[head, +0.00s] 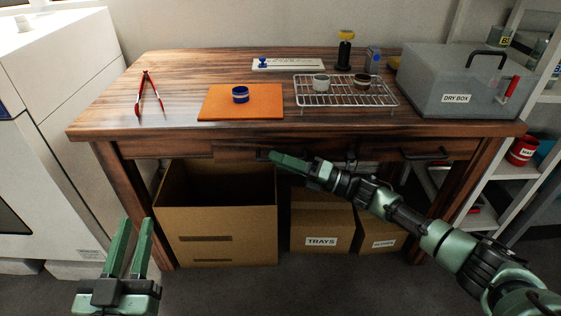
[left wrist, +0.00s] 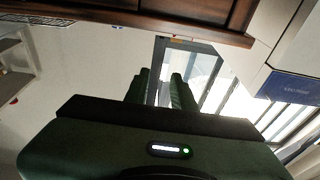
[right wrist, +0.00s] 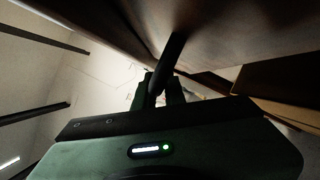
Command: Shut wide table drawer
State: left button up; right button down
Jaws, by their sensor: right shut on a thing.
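The wide table drawer (head: 238,151) is set under the front edge of the wooden table (head: 100,125); my right arm hides part of its front. How far it stands out, if at all, is hard to tell. My right gripper (head: 275,157) is at the drawer front. In the right wrist view its fingers (right wrist: 159,92) are shut on a dark bar handle (right wrist: 170,60). My left gripper (head: 133,222) is open and empty, low at the left in front of the table; its parted fingers also show in the left wrist view (left wrist: 158,85).
A smaller drawer's handle (head: 425,153) is at the right. An open cardboard box (head: 215,225) and closed boxes (head: 320,228) stand below the table. On top are an orange mat (head: 265,103), a wire rack (head: 345,98), red tongs (head: 150,95) and a dry box (head: 460,80).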

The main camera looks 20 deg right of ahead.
jog(key=shift+w+d, duration=0.15)
jog(key=c, duration=1.8)
grip_release()
jog(key=o, duration=0.3)
jog(key=shift+w, duration=0.15)
pick_arm(q)
jog(key=shift+w+f, duration=0.1)
jog(key=shift+w, duration=0.05)
